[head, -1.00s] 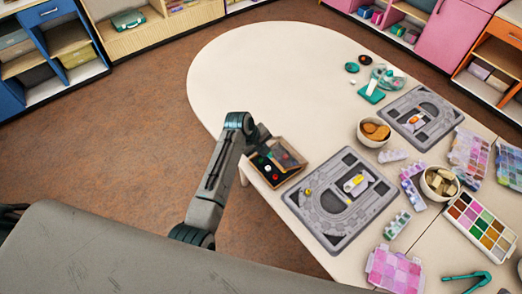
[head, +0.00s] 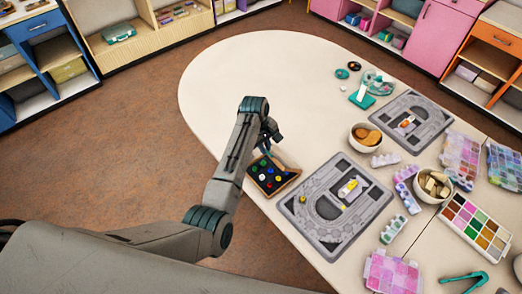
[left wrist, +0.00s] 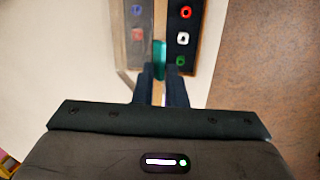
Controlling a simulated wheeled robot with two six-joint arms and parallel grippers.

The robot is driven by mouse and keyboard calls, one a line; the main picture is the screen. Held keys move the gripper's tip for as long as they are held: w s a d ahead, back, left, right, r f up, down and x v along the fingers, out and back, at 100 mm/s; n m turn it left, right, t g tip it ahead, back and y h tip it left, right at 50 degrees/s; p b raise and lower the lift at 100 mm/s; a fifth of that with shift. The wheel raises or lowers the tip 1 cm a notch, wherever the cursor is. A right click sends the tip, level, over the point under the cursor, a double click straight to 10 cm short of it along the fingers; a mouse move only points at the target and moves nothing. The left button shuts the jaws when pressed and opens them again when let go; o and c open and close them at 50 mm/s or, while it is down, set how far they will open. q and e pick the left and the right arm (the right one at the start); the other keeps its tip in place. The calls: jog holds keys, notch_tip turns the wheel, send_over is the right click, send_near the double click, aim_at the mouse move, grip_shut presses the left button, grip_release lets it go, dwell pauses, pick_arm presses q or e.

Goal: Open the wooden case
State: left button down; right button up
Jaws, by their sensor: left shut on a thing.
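The wooden case (head: 291,179) sits near the table's left edge, with a light wooden rim and a dark inside holding several coloured beads. My left gripper (head: 264,150) is at the case's far left side in the head view. In the left wrist view, its fingers (left wrist: 160,80) are closed at a teal piece along the case's lid edge. To the right lies the dark bead tray (left wrist: 182,53); to the left, a paler see-through or reflecting panel (left wrist: 134,50) also shows beads. The lid's exact angle is unclear. My right gripper is not in view.
A grey bead board (head: 318,246) lies right of the case, and a second one (head: 430,108) is farther back. Two bowls, bead trays and a paint palette (head: 471,221) fill the right side. The far left of the table (head: 260,80) is clear.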

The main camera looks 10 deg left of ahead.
pick_arm(q)
jog(key=shift+w+d+r+g+y, duration=0.3)
jog(key=shift+w+d+r+g, duration=0.1)
jog(key=shift+w+d, duration=0.15)
jog(key=shift+a, duration=0.1)
jog(key=shift+w+d+r+g+y+b, duration=0.15)
jog(key=shift+w+d+r+g+b, duration=0.1)
jog(key=shift+w+d, duration=0.15)
jog(key=shift+w+d+r+g+y+b, duration=0.15)
jog(key=shift+w+d+b, duration=0.1)
jog(key=shift+w, duration=0.15)
jog(key=shift+w+d+b, duration=0.25)
jog(key=shift+w+b, duration=0.05)
jog(key=shift+b, duration=0.15)
jog(key=shift+w+d+r+g+y, duration=0.2)
jog(key=shift+w+d+g+y, duration=0.1)
jog(key=shift+g, duration=0.1)
jog(key=shift+r, duration=0.1)
